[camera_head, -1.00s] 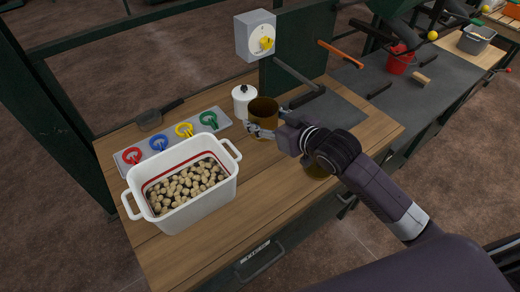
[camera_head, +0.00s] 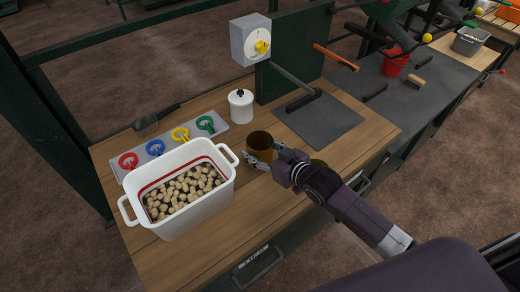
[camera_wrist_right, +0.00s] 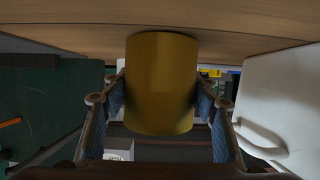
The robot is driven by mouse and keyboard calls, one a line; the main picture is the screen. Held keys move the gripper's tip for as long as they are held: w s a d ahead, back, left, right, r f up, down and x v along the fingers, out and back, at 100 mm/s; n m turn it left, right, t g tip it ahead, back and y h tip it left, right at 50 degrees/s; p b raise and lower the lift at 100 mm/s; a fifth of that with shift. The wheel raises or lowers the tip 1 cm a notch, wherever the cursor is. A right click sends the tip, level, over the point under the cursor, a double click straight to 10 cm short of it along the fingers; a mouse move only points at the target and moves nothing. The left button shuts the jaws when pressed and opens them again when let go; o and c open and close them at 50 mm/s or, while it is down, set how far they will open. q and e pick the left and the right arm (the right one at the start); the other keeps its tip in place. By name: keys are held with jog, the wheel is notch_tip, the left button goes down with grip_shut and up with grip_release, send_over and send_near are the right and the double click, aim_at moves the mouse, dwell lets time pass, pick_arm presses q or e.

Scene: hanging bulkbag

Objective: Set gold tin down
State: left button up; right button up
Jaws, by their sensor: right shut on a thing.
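The gold tin (camera_head: 260,142) is upright in my right gripper (camera_head: 262,158), at the middle of the wooden worktop (camera_head: 272,205). In the right wrist view the tin (camera_wrist_right: 160,85) fills the space between the two blue-padded fingers (camera_wrist_right: 165,105), which are shut on its sides. That view is upside down, with the wood along its top edge, close to the tin's base. I cannot tell whether the base touches the wood. My left gripper is out of view.
A white tub (camera_head: 205,205) of nuts or potatoes stands left of the tin. Behind are a white lidded jar (camera_head: 240,106), a tray of coloured rings (camera_head: 170,148) and a dark scoop (camera_head: 146,124). A grey mat (camera_head: 335,128) lies to the right. Bare wood lies in front.

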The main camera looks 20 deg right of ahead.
jog(key=o, duration=1.6)
jog(key=shift+f, duration=0.15)
jog(key=shift+r, duration=0.25)
jog(key=v, duration=1.2)
jog(key=shift+b, duration=0.3)
jog(key=shift+f, duration=0.1)
